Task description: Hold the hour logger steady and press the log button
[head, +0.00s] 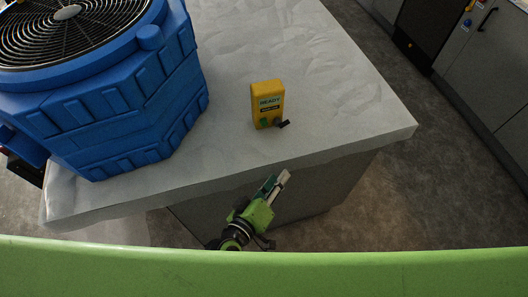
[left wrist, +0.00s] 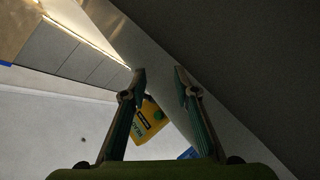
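The hour logger (head: 267,100) is a small yellow box with a dark "READY" display. It stands upright on the grey counter, close to the front edge. A green button (head: 263,122) is low on its front, beside a dark knob-like part (head: 282,124). My left gripper (head: 279,180) is in front of the counter edge, apart from the logger. In the left wrist view its two fingers (left wrist: 160,82) are spread with nothing held. The logger (left wrist: 148,122) shows there tilted, beyond the left finger, which partly covers it. My right gripper is in neither view.
A large blue air mover (head: 130,105) with a round fan grille fills the left of the counter (head: 335,110). The counter right of the logger is clear. Grey cabinets (head: 485,60) stand across the floor at the right.

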